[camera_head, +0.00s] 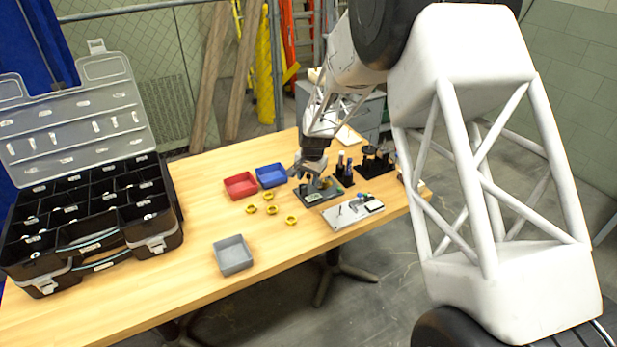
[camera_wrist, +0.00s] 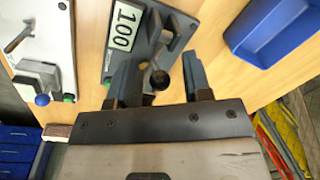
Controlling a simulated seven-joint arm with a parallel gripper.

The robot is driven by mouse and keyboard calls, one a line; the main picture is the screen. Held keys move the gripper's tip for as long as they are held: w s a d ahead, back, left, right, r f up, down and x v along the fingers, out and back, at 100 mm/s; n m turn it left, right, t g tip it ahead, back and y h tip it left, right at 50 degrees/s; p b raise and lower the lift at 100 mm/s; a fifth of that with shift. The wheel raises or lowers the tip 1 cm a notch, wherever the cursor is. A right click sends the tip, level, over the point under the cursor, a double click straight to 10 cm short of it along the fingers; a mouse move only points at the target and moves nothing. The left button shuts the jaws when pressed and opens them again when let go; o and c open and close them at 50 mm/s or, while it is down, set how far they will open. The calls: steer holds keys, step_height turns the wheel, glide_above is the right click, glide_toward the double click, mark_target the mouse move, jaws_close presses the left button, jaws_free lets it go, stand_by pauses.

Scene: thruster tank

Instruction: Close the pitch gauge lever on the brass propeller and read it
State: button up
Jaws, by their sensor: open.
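My gripper (camera_head: 303,176) is over the dark gauge plate (camera_head: 318,197) at the right part of the table. In the wrist view my gripper (camera_wrist: 160,78) is open, with one finger on each side of a lever's black ball knob (camera_wrist: 160,80). I cannot tell whether either finger touches it. Several small brass pieces (camera_head: 291,220), likely propellers, lie loose on the table.
A white board (camera_head: 352,211) with a blue-knobbed clamp (camera_wrist: 42,99) lies beside the gauge. Red (camera_head: 240,185), blue (camera_head: 271,175) and grey (camera_head: 233,255) trays stand to the left. Black racks (camera_head: 375,165) stand behind. An open organiser case (camera_head: 95,215) fills the left end.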

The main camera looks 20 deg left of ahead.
steer(key=shift+c, duration=0.3)
jaws_close()
steer(key=shift+s+a+h, duration=0.1)
steer(key=shift+s+h, duration=0.05)
steer(key=shift+h, duration=0.15)
steer(key=shift+s+a+r+t+h, duration=0.15)
steer(key=shift+s+a+t+h, duration=0.1)
steer(key=shift+t+h, duration=0.45)
steer(key=shift+s+a+r+t+h, duration=0.1)
steer(key=shift+s+a+t+h, duration=0.1)
steer(key=shift+t+h, duration=0.45)
steer(key=shift+t, duration=0.25)
